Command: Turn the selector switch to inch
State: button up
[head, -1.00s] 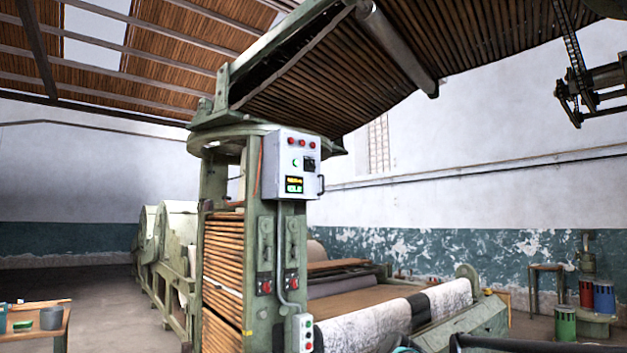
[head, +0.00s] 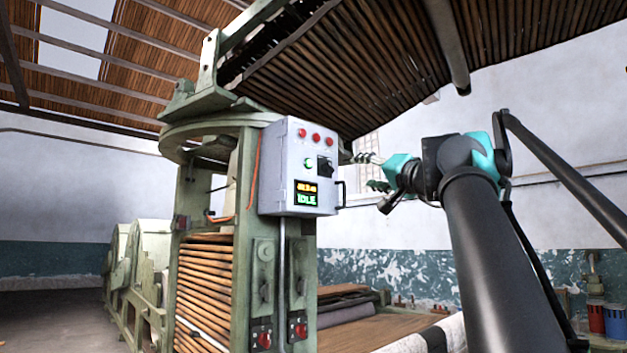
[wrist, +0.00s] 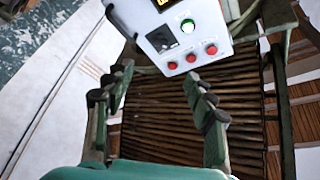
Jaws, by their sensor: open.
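The selector switch (head: 325,166) is a black knob on a dark square plate. It sits on the front of a light grey control box (head: 270,165), right of a green lamp (head: 308,163) and below several red lamps. The wrist view also shows the selector switch (wrist: 161,39), with the box upside down. My gripper (head: 371,172) is open and empty, to the right of the box and apart from it. In the wrist view both fingers (wrist: 158,95) are spread, with the switch beyond them near the top. The switch's markings are too small to read.
A small display (head: 306,193) on the box reads IDLE. A dark handle (head: 341,194) sticks out from the box's right side. The slatted apron (head: 370,60) slopes overhead. Green machine posts (head: 245,250) stand under the box. Open air lies right of the box.

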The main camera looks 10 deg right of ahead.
aim_at(330, 166)
jog(key=x, duration=1.7)
jog(key=shift+w, duration=0.15)
jog(key=c, duration=1.2)
jog(key=shift+o, duration=0.2)
jog(key=shift+a+m, duration=0.1)
jog(key=shift+m, duration=0.4)
jog(key=m+h, duration=0.1)
jog(key=m, duration=0.1)
jog(key=m+g, duration=0.1)
jog(key=m, duration=0.1)
jog(key=m+h, duration=0.1)
jog(key=m, duration=0.1)
jog(key=shift+a+r+h, duration=0.1)
jog(key=shift+r+h, duration=0.2)
jog(key=m+g, duration=0.1)
jog(key=m, duration=0.2)
jog(key=m+g, duration=0.1)
jog(key=m, duration=0.1)
jog(key=shift+r+g, duration=0.3)
jog(key=shift+m+h, duration=0.3)
